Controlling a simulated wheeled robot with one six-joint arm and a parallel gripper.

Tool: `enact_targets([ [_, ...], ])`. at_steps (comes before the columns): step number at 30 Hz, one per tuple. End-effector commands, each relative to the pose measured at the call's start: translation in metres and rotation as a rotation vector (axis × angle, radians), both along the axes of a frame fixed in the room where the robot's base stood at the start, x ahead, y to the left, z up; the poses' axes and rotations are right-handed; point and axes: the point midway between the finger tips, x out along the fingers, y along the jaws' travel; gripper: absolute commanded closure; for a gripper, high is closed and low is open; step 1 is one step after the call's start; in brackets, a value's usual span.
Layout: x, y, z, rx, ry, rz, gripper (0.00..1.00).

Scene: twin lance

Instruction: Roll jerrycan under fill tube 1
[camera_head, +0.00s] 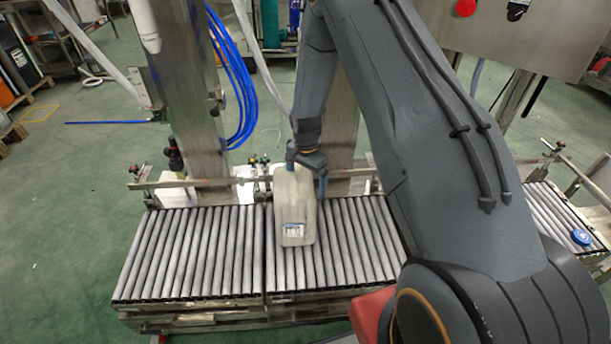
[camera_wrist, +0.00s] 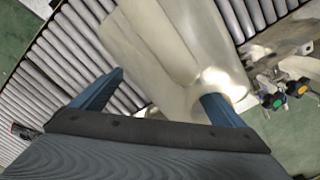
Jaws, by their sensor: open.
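A translucent whitish jerrycan (camera_head: 295,205) with a small label stands on the roller conveyor (camera_head: 190,255), near the middle. My gripper (camera_head: 307,166) is at its top, open. In the wrist view the jerrycan (camera_wrist: 165,45) fills the upper middle, and my blue fingers (camera_wrist: 160,92) are spread. The right finger overlaps the jerrycan near a bright rounded part; the left finger is over the rollers beside it. I cannot tell whether they touch it. A white tube (camera_head: 145,25) hangs at the upper left; I cannot tell which fill tube it is. My arm hides much of the right side.
A metal guide rail (camera_head: 215,182) runs along the conveyor's back edge, with steel columns (camera_head: 190,90) and blue hoses (camera_head: 235,75) behind. Rollers left of the jerrycan are clear. A blue cap (camera_head: 581,237) lies on the rollers at far right.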

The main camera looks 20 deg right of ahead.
Motion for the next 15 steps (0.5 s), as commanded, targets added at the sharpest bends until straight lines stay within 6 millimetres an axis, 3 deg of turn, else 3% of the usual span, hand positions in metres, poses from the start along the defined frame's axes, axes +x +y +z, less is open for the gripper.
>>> enact_targets([
  [6, 0.0, 0.0, -0.018, 0.0, 0.0, 0.0, 0.07],
  [15, 0.0, 0.0, -0.021, 0.001, -0.001, 0.0, 0.07],
])
